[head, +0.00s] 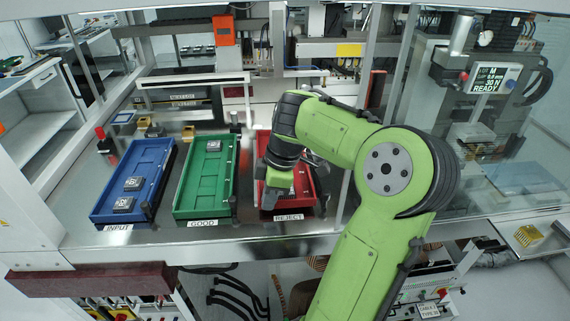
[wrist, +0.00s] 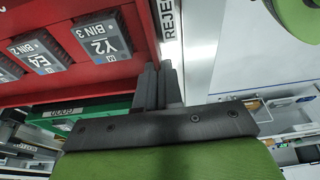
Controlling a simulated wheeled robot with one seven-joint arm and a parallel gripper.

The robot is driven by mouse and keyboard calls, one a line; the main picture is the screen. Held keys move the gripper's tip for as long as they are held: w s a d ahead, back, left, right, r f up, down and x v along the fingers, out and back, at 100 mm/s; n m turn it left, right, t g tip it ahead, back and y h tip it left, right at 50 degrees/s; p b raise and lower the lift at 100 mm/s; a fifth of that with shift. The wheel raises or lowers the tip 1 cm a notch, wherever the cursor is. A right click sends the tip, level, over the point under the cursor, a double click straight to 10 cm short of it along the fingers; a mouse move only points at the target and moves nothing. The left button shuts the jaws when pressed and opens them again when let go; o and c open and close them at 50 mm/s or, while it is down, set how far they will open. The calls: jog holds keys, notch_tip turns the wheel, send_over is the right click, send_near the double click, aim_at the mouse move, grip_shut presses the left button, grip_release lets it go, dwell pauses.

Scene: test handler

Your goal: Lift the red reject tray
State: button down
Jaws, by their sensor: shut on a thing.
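The red reject tray (head: 306,190) stands at the right end of a row of trays on the steel deck, above its REJECT label (head: 289,217). My gripper (head: 271,198) is at its near end, and my arm hides part of the tray. In the wrist view the red tray (wrist: 100,75) fills the upper left, with three dark chips inside, one marked Y2 BIN 3 (wrist: 100,40). The gripper's fingers (wrist: 158,78) are close together at the tray's near wall, shut on it. Whether the tray is clear of the deck I cannot tell.
The green GOOD tray (head: 207,185) stands just left, and the blue INPUT tray (head: 117,208) with two chips is farther left. A clear upright panel edge (head: 347,190) is close on the right. Machine rails and an orange box (head: 224,30) are behind.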

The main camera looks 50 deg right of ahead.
jog(key=shift+s+a, duration=0.15)
jog(key=shift+s+a+b, duration=0.85)
jog(key=shift+s+a, duration=0.4)
jog(key=shift+a, duration=0.2)
jog(key=shift+s+a, duration=0.75)
jog(key=shift+a, duration=0.1)
jog(key=s+a+p, duration=0.1)
jog(key=s+a, duration=0.3)
jog(key=a, duration=0.1)
jog(key=shift+s+p, duration=0.15)
jog(key=shift+p, duration=0.25)
jog(key=shift+d+f+b, duration=0.1)
jog(key=shift+f+b, duration=0.15)
jog(key=shift+b, duration=0.2)
